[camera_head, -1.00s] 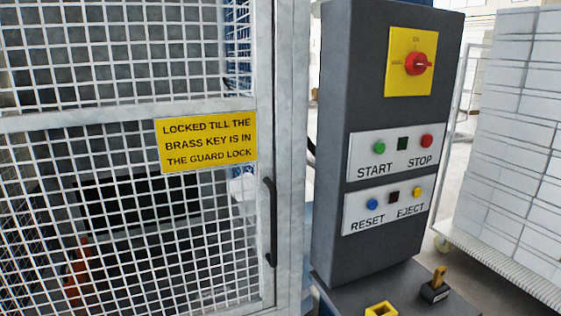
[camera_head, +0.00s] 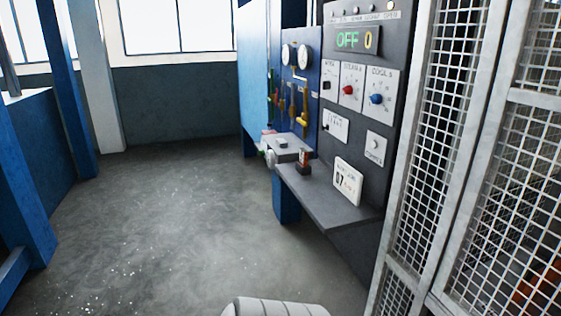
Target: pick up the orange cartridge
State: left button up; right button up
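An orange shape (camera_head: 540,285) shows behind the wire mesh at the lower right of the head view, partly hidden by the mesh. I cannot tell whether it is the orange cartridge. A small orange-brown upright piece with a dark base (camera_head: 304,161) stands on the grey shelf (camera_head: 335,205) below the control panel; it is too small to identify for sure. Neither of my grippers is in view.
The grey control panel (camera_head: 351,116) shows a green OFF display. A grey box with knobs (camera_head: 285,150) and a white card (camera_head: 347,181) are on the shelf. The mesh guard (camera_head: 437,130) stands at right, blue posts (camera_head: 70,90) at left. The floor (camera_head: 165,220) between is open.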

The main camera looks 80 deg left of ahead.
aim_at(303, 153)
jog(key=u, duration=2.55)
jog(key=i+j+u, duration=0.2)
jog(key=i, duration=0.25)
jog(key=i+j+u, duration=0.25)
jog(key=i, duration=0.25)
